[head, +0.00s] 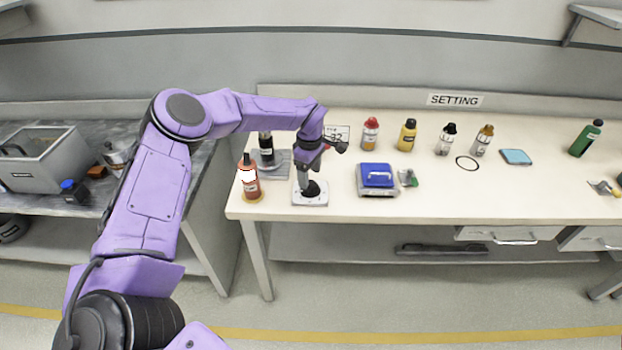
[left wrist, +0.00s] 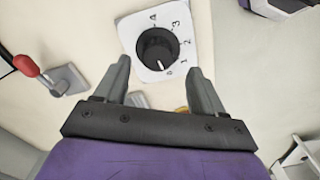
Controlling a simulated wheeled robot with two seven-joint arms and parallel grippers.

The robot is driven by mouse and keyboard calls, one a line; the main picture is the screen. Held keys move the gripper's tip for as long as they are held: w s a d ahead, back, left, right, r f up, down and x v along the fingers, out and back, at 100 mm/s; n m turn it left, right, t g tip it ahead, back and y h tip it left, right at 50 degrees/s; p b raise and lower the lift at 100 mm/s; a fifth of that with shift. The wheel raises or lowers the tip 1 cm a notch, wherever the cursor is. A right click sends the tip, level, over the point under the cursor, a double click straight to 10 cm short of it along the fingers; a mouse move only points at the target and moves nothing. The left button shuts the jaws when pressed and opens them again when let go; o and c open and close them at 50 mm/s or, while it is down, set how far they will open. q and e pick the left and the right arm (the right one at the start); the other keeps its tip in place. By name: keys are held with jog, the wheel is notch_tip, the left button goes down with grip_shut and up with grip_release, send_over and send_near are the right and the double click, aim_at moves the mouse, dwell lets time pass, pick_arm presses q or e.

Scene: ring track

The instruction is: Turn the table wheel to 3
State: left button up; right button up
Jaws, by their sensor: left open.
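The table wheel is a black round knob (left wrist: 157,47) on a square white plate (left wrist: 128,35), marked 0 to 4 along one side. Its white pointer mark is near 0. In the head view the knob (head: 312,190) and plate (head: 310,201) lie near the front left of the white table. My left gripper (left wrist: 159,68) is open, pointing down at the knob. In the left wrist view its fingertips lie either side of the knob's lower edge; I cannot tell whether they touch it. In the head view the left gripper (head: 304,180) partly covers the knob. My right gripper is not in view.
An orange bottle (head: 249,180) stands left of the plate. A blue-lidded box (head: 376,177) stands to its right. A red-handled lever (left wrist: 26,67) is nearby in the left wrist view. Several bottles line the table's back, beneath a SETTING sign (head: 454,100).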

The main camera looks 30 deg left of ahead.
aim_at(310, 183)
pick_arm(q)
jog(key=f, duration=0.4)
jog(key=shift+w+f+p, duration=0.25)
jog(key=shift+p, duration=0.1)
jog(key=shift+s, duration=0.1)
jog(key=c, duration=1.1)
jog(key=shift+o, duration=0.2)
